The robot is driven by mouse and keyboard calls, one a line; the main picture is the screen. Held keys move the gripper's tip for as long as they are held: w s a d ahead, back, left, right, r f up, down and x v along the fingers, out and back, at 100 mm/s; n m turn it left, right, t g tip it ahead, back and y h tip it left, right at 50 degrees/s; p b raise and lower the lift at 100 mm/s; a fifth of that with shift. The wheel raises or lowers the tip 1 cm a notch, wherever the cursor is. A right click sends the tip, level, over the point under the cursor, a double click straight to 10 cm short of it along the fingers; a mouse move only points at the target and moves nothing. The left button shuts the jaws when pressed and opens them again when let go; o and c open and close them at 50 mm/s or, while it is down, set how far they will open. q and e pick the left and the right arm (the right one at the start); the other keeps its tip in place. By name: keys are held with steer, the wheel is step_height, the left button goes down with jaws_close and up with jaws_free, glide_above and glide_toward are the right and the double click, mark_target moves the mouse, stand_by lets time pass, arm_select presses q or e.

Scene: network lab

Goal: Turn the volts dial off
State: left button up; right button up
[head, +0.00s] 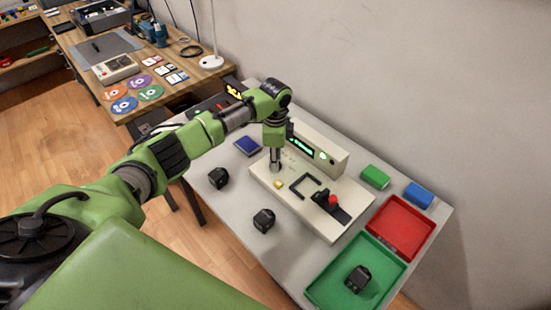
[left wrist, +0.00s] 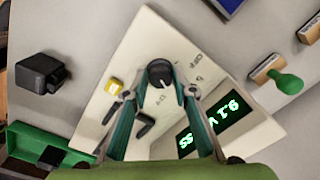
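The volts dial (left wrist: 160,73) is a round black knob on the cream tester (left wrist: 140,45), with small dark markings around it, one of which reads OFF. A light mark on the knob shows, but I cannot tell exactly which marking it faces. The tester (head: 325,222) stands on the grey table in the head view, where my gripper largely hides the dial. My left gripper (head: 275,160) points down over it. In the left wrist view its fingers (left wrist: 159,91) are apart, one on each side of the dial; contact is unclear. My right gripper is not in view.
The tester has a lit green display (head: 301,147), a yellow button (head: 279,184) and a red-topped lever (head: 333,199). Black blocks (head: 264,219) lie in front. Red (head: 402,226) and green (head: 322,291) trays stand right. A wooden desk (head: 190,88) is behind left.

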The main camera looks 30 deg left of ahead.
arm_select(q)
jaws_close()
